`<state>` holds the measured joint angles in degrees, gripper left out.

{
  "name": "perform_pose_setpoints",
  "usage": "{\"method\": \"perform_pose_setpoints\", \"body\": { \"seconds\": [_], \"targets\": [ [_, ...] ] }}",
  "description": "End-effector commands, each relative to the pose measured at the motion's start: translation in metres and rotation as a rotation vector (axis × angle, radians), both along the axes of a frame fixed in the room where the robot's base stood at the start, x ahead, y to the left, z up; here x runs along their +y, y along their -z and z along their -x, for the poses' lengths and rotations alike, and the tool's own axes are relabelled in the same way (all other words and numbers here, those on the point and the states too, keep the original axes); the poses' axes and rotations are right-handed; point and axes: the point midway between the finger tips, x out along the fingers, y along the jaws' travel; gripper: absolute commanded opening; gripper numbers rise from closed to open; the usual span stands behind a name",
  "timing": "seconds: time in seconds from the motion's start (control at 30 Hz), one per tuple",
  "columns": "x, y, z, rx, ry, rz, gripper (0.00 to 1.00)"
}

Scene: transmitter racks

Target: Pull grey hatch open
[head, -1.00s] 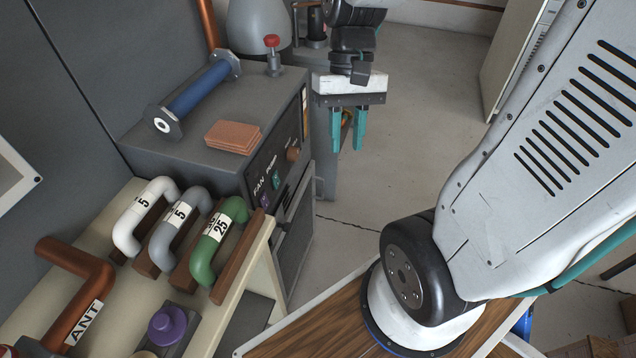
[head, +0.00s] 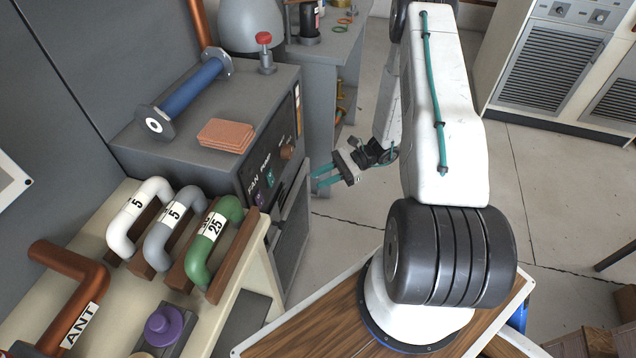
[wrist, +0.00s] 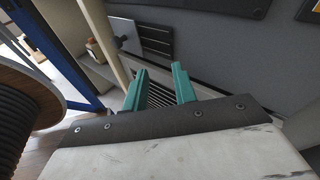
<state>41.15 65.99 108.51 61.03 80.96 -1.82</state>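The grey hatch (head: 291,238) is the lower front of the grey cabinet, below the panel marked FAN, and looks shut. In the head view it is seen at a steep slant, and I cannot make out its handle at the gripper. My gripper (head: 315,176) is beside the hatch's upper right edge, its teal fingers pointing left toward the cabinet front. In the wrist view the gripper (wrist: 159,68) has its two fingers apart with nothing seen held between them. A dark slatted surface shows behind the fingers. I cannot tell whether a finger touches the hatch.
The grey cabinet (head: 150,150) carries a blue cylinder (head: 195,88) and a brown stack (head: 226,135). A cream bench (head: 120,290) with white, grey and green handles stands in front, close to the hatch. A grey table (head: 320,65) is behind. Floor (head: 350,210) to the right is open.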

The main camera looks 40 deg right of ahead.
Motion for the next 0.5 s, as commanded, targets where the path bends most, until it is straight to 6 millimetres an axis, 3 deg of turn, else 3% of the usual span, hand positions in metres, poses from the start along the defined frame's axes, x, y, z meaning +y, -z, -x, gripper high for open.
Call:
{"method": "perform_pose_setpoints", "body": {
  "seconds": [0.03,0.1,0.3,0.4,0.5],
  "targets": [
    [-0.005,0.030,0.000,0.025,0.083,-0.045,0.27],
    [-0.014,0.065,-0.004,0.046,0.201,-0.095,0.27],
    [-0.041,0.154,-0.014,0.073,0.538,-0.202,0.27],
    [-0.063,0.184,-0.025,0.052,0.698,-0.229,0.27],
    [-0.087,0.193,-0.040,0.007,0.817,-0.235,0.27]
  ]
}}
